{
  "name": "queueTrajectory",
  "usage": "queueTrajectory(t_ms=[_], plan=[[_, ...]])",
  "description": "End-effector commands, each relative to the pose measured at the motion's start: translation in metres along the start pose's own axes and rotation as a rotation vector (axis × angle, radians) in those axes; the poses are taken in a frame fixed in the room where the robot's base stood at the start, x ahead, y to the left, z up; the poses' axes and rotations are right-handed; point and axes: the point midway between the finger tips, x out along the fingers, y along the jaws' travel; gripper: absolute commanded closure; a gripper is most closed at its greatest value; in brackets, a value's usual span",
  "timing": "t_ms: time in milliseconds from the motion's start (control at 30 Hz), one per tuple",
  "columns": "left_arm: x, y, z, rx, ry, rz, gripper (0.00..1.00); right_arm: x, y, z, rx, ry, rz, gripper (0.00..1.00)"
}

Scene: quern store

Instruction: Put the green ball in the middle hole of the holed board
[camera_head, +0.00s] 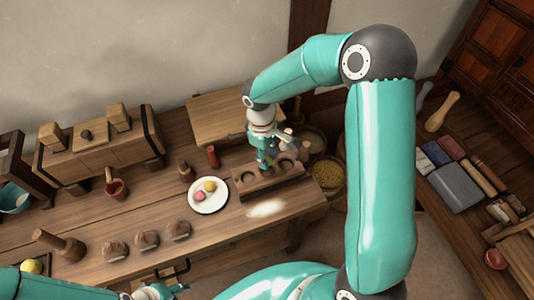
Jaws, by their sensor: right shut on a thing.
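The wooden holed board (268,184) lies on the bench near its right end. One hole shows at its left and one at its right; the middle is hidden behind my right gripper. My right gripper (268,159) points down just above the middle of the board. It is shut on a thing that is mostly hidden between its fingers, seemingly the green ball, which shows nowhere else. I cannot tell whether it touches the board. My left gripper (158,291) is low at the bottom edge, partly cut off, its jaws unclear.
A white plate (208,203) with a yellow and a pinkish-red ball stands left of the board. A red cylinder (212,156) and a small dark pot (186,171) stand behind it. Several brown lumps (147,239) lie at the front left. A basket of grain (327,174) is to the right.

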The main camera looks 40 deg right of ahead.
Motion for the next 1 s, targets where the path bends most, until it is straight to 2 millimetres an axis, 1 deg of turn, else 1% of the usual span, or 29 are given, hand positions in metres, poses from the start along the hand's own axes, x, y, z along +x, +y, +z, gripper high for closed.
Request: queueTrajectory(t_ms=[33,500,700,1000], plan=[[0.004,-0.002,0.000,0.000,0.000,0.000,0.60,0.006,0.000,-0.001,-0.001,0.000,0.000,0.84],[0.026,-0.009,0.000,0.000,0.000,0.000,0.60,0.037,-0.001,-0.006,-0.003,0.000,0.000,0.84],[0.029,-0.011,-0.001,0.000,0.001,0.000,0.60,0.041,-0.001,-0.007,-0.003,0.000,0.001,0.84],[0.029,-0.011,0.000,0.000,0.001,0.000,0.60,0.040,-0.001,-0.007,-0.004,0.000,0.001,0.84]])
